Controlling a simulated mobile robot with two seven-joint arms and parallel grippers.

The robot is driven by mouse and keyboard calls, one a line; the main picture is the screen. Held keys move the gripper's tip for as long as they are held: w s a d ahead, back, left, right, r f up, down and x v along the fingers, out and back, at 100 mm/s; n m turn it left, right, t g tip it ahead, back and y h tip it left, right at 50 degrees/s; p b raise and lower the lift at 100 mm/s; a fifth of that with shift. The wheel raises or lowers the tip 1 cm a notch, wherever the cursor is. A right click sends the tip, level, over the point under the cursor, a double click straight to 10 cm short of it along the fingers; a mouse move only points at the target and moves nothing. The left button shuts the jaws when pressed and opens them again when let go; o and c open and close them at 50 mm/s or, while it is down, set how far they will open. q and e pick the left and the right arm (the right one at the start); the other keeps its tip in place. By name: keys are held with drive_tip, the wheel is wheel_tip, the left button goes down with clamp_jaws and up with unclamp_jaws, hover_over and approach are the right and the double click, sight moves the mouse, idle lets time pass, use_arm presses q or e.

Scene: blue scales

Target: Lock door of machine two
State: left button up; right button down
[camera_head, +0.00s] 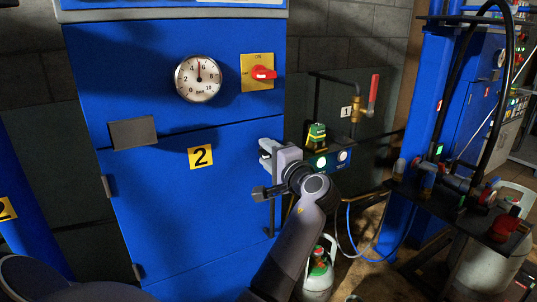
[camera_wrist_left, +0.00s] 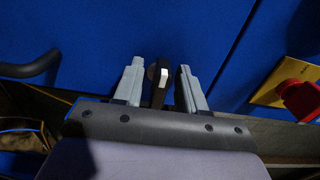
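Machine two is a tall blue cabinet with a yellow label "2" (camera_head: 201,157) on its closed-looking door (camera_head: 190,220). My left gripper (camera_head: 262,170) is at the door's right edge in the head view, its fingers pointing at the cabinet. In the left wrist view the left gripper (camera_wrist_left: 160,83) is open. A small black lock lever (camera_wrist_left: 157,90) with a pale tip stands between its fingers, with a gap on both sides. In the head view the gripper hides this lever. A dark door handle (camera_wrist_left: 35,67) lies left in the wrist view. My right gripper is not in view.
A round gauge (camera_head: 198,78) and a red rotary switch (camera_head: 264,73) on a yellow plate sit above the door. The switch also shows at the wrist view's right (camera_wrist_left: 300,100). Right of the cabinet are a red-handled valve (camera_head: 373,95), pipes and a second blue machine (camera_head: 415,130).

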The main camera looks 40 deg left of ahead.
use_arm(q)
drive_tip(key=v, duration=0.7)
drive_tip(key=shift+d, duration=0.2)
idle(0.4)
